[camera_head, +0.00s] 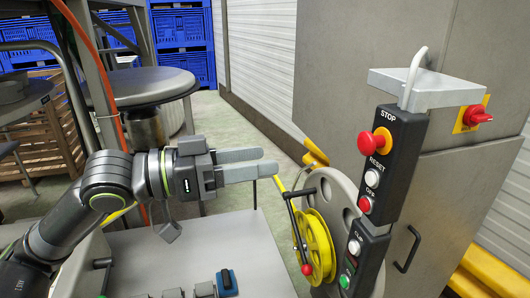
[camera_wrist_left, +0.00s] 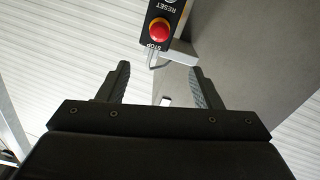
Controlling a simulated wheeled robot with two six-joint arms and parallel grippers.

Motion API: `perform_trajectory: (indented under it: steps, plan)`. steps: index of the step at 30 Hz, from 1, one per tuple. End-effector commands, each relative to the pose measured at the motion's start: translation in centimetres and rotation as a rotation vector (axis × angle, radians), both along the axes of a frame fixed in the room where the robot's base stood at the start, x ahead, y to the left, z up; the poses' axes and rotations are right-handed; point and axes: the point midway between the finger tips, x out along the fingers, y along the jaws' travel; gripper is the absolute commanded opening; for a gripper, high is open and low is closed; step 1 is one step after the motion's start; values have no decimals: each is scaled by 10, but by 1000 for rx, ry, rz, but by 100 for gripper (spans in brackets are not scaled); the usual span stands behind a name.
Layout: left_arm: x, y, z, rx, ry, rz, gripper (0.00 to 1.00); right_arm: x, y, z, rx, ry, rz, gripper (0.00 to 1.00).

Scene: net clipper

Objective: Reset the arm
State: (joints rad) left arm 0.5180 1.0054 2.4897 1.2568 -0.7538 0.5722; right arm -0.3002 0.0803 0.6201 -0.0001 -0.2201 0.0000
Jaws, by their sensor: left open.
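My left arm (camera_head: 100,190) comes in from the left. My left gripper (camera_head: 270,163) points right, with its fingers apart and nothing between them. In the left wrist view the two fingers of the gripper (camera_wrist_left: 162,75) are spread wide, and a red stop button (camera_wrist_left: 159,29) shows beyond them. In the head view the black control box (camera_head: 390,165) hangs to the right of the gripper, apart from it. It carries a red stop knob (camera_head: 375,141) and several smaller buttons. My right gripper does not show.
A yellow reel (camera_head: 318,245) on a grey disc stands below and right of the gripper. A round metal table (camera_head: 150,85) is behind the arm. A grey cabinet (camera_head: 340,60) stands at the back right. Blue crates (camera_head: 185,40) are stacked at the back.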

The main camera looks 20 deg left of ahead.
Motion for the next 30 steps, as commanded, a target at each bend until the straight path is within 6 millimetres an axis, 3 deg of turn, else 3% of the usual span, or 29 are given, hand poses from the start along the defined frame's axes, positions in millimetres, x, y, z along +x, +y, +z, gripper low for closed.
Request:
perform_trajectory:
  steps: [5,8,11,17,20,24,30]
  plan:
    - [2,1,-5,3,4,7,59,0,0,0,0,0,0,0]
    - [9,5,-26,21,23,47,59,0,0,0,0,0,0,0]
    - [21,16,-68,64,61,131,59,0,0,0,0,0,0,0]
    - [26,50,-183,217,206,359,59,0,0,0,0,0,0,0]
    - [12,69,-242,311,308,469,59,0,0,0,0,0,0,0]
    - [-27,95,-319,457,488,608,59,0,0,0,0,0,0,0]
    - [-102,123,-396,649,746,737,59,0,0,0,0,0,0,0]
